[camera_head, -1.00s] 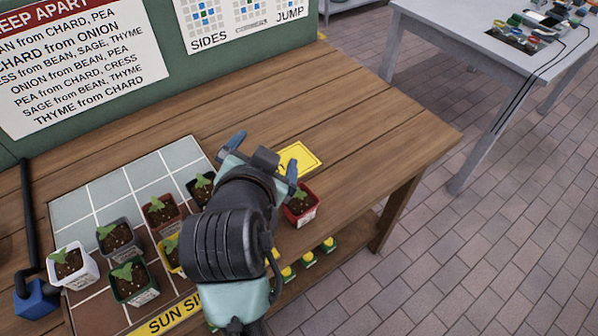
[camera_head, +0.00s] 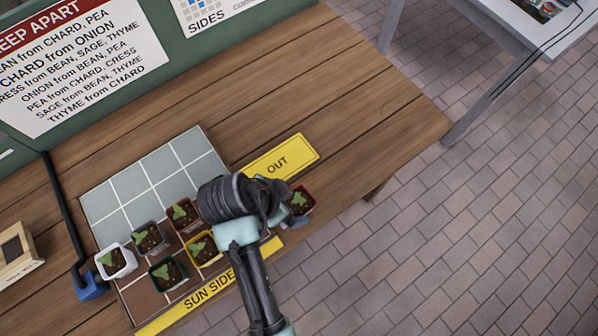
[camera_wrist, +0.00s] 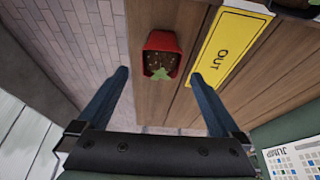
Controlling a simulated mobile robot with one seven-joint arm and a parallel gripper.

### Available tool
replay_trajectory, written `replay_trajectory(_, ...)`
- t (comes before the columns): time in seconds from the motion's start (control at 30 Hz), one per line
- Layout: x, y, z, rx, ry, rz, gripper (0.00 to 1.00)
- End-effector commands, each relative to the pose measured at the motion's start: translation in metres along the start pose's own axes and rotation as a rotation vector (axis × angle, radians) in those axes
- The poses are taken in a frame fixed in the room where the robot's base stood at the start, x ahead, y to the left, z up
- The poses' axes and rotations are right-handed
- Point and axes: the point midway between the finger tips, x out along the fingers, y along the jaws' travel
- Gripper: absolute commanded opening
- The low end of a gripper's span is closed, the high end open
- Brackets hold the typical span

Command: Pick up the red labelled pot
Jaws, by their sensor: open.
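A red pot (camera_head: 304,203) with dark soil and a green seedling stands on the wooden bench, right of the grid board and just below the yellow OUT sign. My arm hides part of it in the head view. In the wrist view the red pot (camera_wrist: 162,53) is ahead of my gripper (camera_wrist: 160,76), roughly centred between the two blue fingers. The fingers are apart, with nothing held. I cannot tell the exact height gap. No label can be read on the pot now. Another reddish pot (camera_head: 181,214) stands on the grid board.
The grid board (camera_head: 130,183) holds several more pots, including white (camera_head: 116,262), green (camera_head: 168,274) and yellow (camera_head: 204,249) ones. The yellow OUT sign (camera_head: 281,164) lies beside the red pot. The bench's right edge is close by. The bench beyond the sign is clear.

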Motion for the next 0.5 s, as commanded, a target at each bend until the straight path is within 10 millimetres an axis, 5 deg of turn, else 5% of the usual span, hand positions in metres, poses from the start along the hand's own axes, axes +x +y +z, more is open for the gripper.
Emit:
replay_trajectory(0.2, 0.038, -0.001, 0.0, 0.0, -0.001, -0.001, 1.0)
replay_trajectory(0.5, 0.059, -0.001, -0.002, 0.0, -0.001, -0.001, 1.0)
